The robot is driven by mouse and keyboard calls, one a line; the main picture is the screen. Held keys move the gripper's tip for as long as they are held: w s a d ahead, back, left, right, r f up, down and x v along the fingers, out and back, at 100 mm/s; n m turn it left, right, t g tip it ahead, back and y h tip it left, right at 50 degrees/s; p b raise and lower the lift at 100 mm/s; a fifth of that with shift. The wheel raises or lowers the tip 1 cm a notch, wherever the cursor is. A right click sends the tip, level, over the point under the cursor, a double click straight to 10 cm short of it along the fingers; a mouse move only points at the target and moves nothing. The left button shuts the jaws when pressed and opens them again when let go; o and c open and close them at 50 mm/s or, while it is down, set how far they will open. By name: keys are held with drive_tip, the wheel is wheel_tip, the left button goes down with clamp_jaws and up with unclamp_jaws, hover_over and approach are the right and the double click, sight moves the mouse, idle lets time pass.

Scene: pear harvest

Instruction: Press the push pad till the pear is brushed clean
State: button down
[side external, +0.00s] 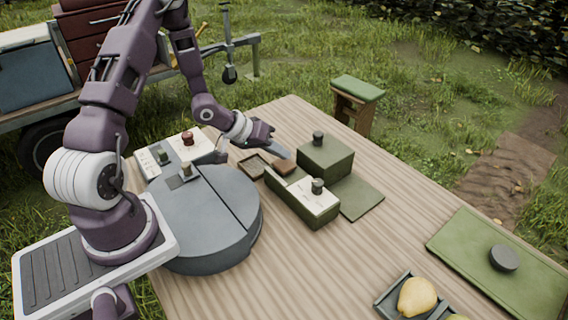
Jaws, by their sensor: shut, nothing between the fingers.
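I cannot tell for certain which part is the push pad. A small brown block (285,168) sits beside a green box (325,158) with a dark knob (318,137) on top. In front is a lower green unit with a cream top (305,194) and another knob (317,186). My gripper (281,153) is shut and empty, just above and behind the brown block; contact cannot be told.
A round grey turntable-like drum (200,215) and a cream panel with a red knob (187,138) stand at left. A shallow brown tray (255,166) lies near my gripper. A green board (510,280) with a black disc (503,258) is at right.

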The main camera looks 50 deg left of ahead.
sight(281, 164)
drive_tip(key=shift+r, duration=2.55)
drive_tip(key=s+d+r+m+g+y, duration=0.1)
drive_tip(key=s+r+y, duration=0.2)
drive_tip(key=r, duration=0.4)
drive_tip(key=s+r+m+g+y, duration=0.1)
drive_tip(key=s+r+m+y, duration=0.15)
drive_tip(key=r, duration=0.45)
drive_tip(key=s+d+r+h, duration=0.1)
drive_tip(key=s+d+r, duration=0.1)
drive_tip(key=s+d, duration=0.2)
drive_tip(key=s+d+r+m, duration=0.1)
drive_tip(key=s+d, duration=0.3)
drive_tip(key=s, duration=0.5)
drive_tip(key=s+d+r+m+g+h, duration=0.1)
drive_tip(key=s+d+r, duration=0.2)
drive_tip(key=s, duration=0.4)
drive_tip(key=shift+s+d+h, duration=0.35)
drive_tip(key=shift+d, duration=0.25)
drive_tip(key=c, duration=2.2)
unclamp_jaws()
drive_tip(key=shift+r, duration=0.1)
